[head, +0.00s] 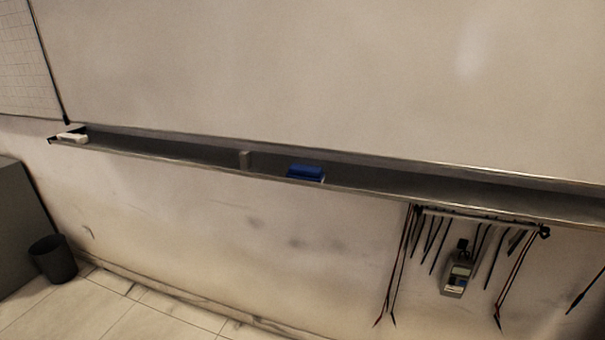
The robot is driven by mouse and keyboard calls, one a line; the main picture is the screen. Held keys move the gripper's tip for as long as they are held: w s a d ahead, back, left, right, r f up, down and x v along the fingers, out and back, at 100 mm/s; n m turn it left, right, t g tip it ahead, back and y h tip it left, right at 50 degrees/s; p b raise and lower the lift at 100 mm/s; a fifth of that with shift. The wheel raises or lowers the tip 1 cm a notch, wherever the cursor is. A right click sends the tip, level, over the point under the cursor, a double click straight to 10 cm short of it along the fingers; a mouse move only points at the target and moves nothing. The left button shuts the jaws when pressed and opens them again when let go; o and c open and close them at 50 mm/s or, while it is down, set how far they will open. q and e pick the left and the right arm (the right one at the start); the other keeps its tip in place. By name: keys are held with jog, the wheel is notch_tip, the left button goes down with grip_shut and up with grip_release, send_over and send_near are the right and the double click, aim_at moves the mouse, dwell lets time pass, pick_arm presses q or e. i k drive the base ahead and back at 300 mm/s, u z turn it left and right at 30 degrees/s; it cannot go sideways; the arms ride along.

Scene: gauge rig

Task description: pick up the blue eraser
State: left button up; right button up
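The blue eraser (306,172) lies on the long dark tray (400,186) under the whiteboard, a little right of the middle of the head view. Its top is blue, and a thin pale strip shows along its lower edge. The tray's front lip hides part of its base. Neither of my grippers shows in the head view, and nothing touches the eraser.
A white object (72,137) lies at the tray's left end. Cables and a handheld meter (457,275) hang below the tray at right. A dark bin (53,259) stands at lower left.

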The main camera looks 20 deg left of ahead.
aim_at(296, 171)
jog(key=k, duration=0.5)
jog(key=z, duration=0.75)
jog(key=i, duration=0.8)
jog(key=u, duration=2.6)
